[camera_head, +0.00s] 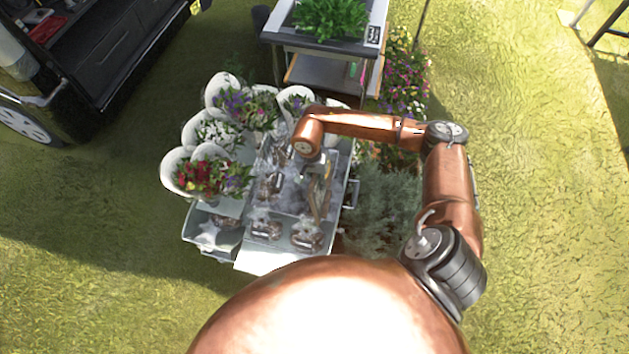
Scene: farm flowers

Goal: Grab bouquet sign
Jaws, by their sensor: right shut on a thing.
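My right arm reaches in from the right over a grey flower cart (353,190). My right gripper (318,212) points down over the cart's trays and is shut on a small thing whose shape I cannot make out. White-wrapped bouquets stand along the cart's left and back: one with red flowers (198,177), one with white flowers (214,132) and one with purple flowers (240,104). A pale flat panel (268,260) shows at the cart's front edge; I cannot tell whether it is a sign. No sign is clearly readable on the cart. My left gripper is out of view.
A table (315,43) with a leafy green plant (330,18) and a small dark label (373,35) stands behind the cart. Grey-green shrubs (383,205) and pink flowers (400,75) border the cart's right. A dark vehicle (100,45) stands upper left. Open grass lies at both sides.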

